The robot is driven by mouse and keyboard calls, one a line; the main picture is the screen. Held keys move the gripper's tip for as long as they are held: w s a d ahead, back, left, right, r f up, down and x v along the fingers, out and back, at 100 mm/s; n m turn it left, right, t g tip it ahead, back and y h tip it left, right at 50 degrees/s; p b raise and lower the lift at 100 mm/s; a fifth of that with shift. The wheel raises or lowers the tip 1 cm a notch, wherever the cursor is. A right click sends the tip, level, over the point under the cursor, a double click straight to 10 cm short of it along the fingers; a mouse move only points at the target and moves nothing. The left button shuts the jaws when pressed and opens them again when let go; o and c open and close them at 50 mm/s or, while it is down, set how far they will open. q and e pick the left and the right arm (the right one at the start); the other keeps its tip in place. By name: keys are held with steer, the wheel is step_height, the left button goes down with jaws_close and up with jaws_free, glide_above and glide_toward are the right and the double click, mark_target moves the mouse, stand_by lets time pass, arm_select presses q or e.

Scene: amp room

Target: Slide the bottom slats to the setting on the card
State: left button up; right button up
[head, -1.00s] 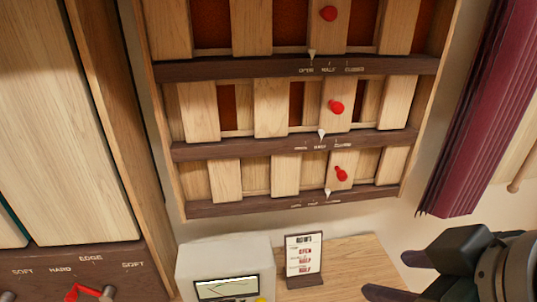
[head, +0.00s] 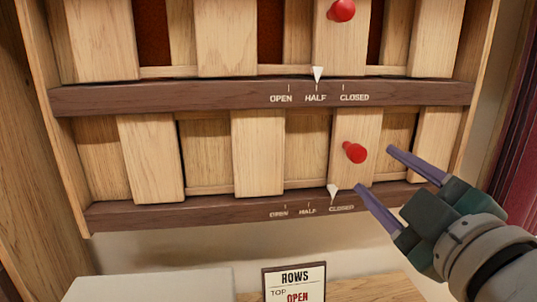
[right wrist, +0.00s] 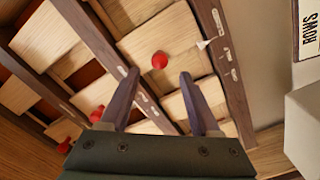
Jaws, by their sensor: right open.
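The bottom slats (head: 258,150) form the lowest row of the wooden panel, with a red knob (head: 354,152) on one slat. Their white pointer (head: 333,190) stands at the CLOSED mark on the dark rail (head: 180,212). My right gripper (head: 374,168) is open and empty, its fingers just right of the knob in the head view. In the right wrist view, the same knob (right wrist: 159,61) shows between and just beyond the open fingertips; contact cannot be told. The card (head: 296,283) reads ROWS, TOP, OPEN; its lower lines are cut off. My left gripper is out of view.
The middle row's red knob (head: 342,10) is above, its pointer (head: 318,73) at HALF. A pale box (head: 150,287) stands beside the card, below the panel. A dark red curtain (head: 515,130) hangs at the right.

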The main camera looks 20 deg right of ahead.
mark_target(361, 156)
steer(key=x, duration=0.8)
steer(key=shift+w+r+p, duration=0.1)
steer(key=shift+w+p, duration=0.05)
steer(key=shift+p, duration=0.15)
jaws_close()
stand_by(1.0)
